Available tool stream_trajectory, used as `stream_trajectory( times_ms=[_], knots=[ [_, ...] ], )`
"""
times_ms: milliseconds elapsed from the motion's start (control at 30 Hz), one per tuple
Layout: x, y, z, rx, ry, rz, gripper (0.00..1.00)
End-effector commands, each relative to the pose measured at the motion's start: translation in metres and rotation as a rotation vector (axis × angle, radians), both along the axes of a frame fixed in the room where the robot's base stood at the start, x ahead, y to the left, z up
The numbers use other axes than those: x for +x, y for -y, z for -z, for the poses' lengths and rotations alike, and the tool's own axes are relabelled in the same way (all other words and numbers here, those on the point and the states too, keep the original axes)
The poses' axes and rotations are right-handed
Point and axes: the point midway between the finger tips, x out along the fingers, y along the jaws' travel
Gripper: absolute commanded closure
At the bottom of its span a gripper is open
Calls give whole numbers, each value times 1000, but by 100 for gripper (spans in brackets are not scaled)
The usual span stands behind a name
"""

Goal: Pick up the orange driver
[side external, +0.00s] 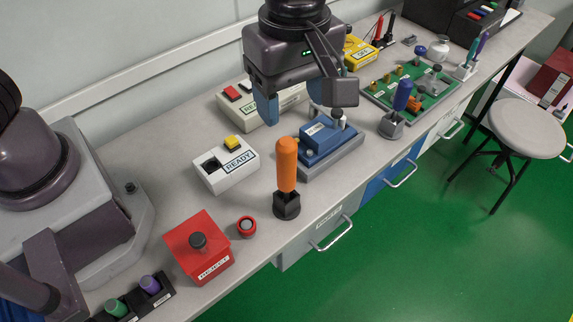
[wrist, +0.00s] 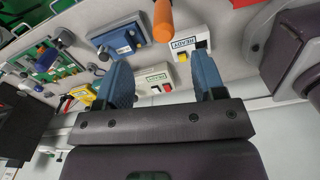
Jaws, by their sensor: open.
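The orange driver (side external: 287,165) stands upright, handle up, in a small black holder (side external: 287,206) near the front edge of the bench. In the wrist view the orange handle (wrist: 162,20) shows at the top, beyond the fingers. My gripper (side external: 292,112) is open and empty, with blue fingers, above the bench and behind the driver. In the wrist view the two blue fingers (wrist: 163,84) are spread wide with nothing between them. The driver is apart from both fingers.
A white READY box (side external: 226,168) with a yellow button lies left of the driver, and a blue fixture (side external: 318,140) stands right behind it. A red REJECT box (side external: 199,250) and a small red-ringed part (side external: 246,226) sit at front left. A blue-handled driver (side external: 402,96) stands farther right.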

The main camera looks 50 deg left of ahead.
Motion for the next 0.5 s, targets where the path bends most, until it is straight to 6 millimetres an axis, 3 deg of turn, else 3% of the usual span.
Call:
stream_trajectory(
  times_ms=[300,500],
  knots=[
    [-1,-2,58,4,-4,0,37],
    [-1,-2,72,1,-3,1,37]
  ],
)
